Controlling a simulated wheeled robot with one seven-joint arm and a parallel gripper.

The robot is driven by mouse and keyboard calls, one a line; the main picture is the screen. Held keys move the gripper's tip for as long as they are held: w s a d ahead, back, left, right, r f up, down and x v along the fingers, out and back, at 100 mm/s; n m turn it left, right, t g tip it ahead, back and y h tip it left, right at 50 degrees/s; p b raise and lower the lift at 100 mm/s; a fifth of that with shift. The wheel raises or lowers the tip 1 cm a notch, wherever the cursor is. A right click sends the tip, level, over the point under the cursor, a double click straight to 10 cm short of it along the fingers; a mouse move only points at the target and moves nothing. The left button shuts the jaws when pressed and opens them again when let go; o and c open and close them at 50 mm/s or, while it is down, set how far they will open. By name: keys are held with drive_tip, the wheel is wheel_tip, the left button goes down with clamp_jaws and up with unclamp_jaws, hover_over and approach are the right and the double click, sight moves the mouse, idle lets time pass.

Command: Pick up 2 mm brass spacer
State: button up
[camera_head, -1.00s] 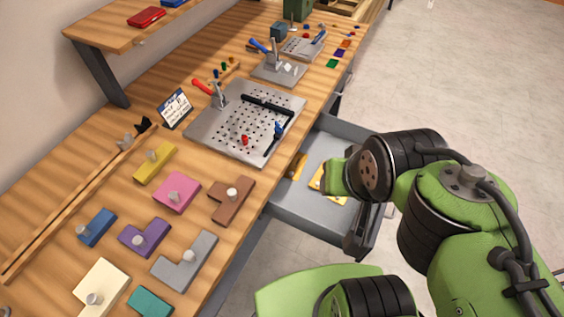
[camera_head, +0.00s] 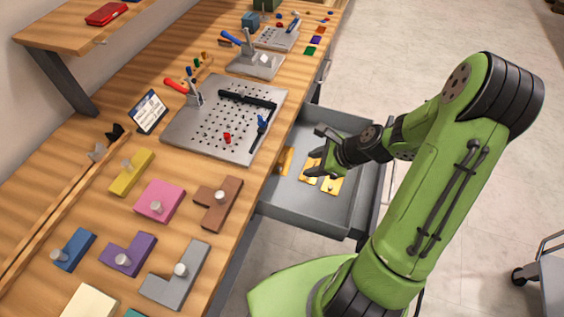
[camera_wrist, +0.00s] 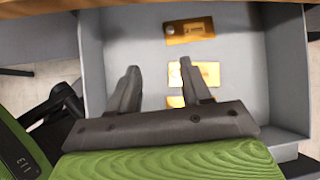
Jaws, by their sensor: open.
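Brass plates lie flat on the floor of the open grey drawer (camera_head: 275,199). One brass plate (camera_head: 285,161) is near the drawer's bench side; it shows at the top of the wrist view (camera_wrist: 190,30), with a small round knob. Two more plates, one (camera_wrist: 207,73) beyond the right fingertip and one (camera_wrist: 176,101) partly hidden by that finger, lie closer to my gripper. I cannot read which is the 2 mm spacer. My gripper (camera_wrist: 159,66) is open and empty above the drawer, its fingers spread apart. In the head view my gripper (camera_head: 313,150) partly covers the plates.
The drawer walls surround the plates. The wooden bench (camera_head: 265,150) edge lies beside the drawer. On the bench are a perforated metal plate (camera_head: 205,135) with a red-handled clamp and several coloured blocks with knobs. A cart (camera_head: 545,280) stands at the lower right on open floor.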

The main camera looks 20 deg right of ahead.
sight(280, 168)
drive_tip(key=w+a+f+m+b, duration=0.1)
drive_tip(key=w+a+f, duration=0.1)
drive_tip(key=w+f, duration=0.1)
drive_tip(key=w+a+f+m+b, duration=0.1)
drive_tip(key=w+a+f+b, duration=0.1)
drive_tip(key=f, duration=0.4)
drive_tip(key=w+a+f+m+t+b, duration=0.1)
drive_tip(key=w+a+f+b, duration=0.1)
drive_tip(key=w+f, duration=0.2)
drive_tip(key=shift+w+a+f+m+y, duration=0.2)
drive_tip(key=shift+f+m+y, duration=0.1)
drive_tip(key=shift+f+m, duration=0.1)
drive_tip(key=shift+d+r, duration=0.1)
drive_tip(key=shift+r, duration=0.05)
clamp_jaws()
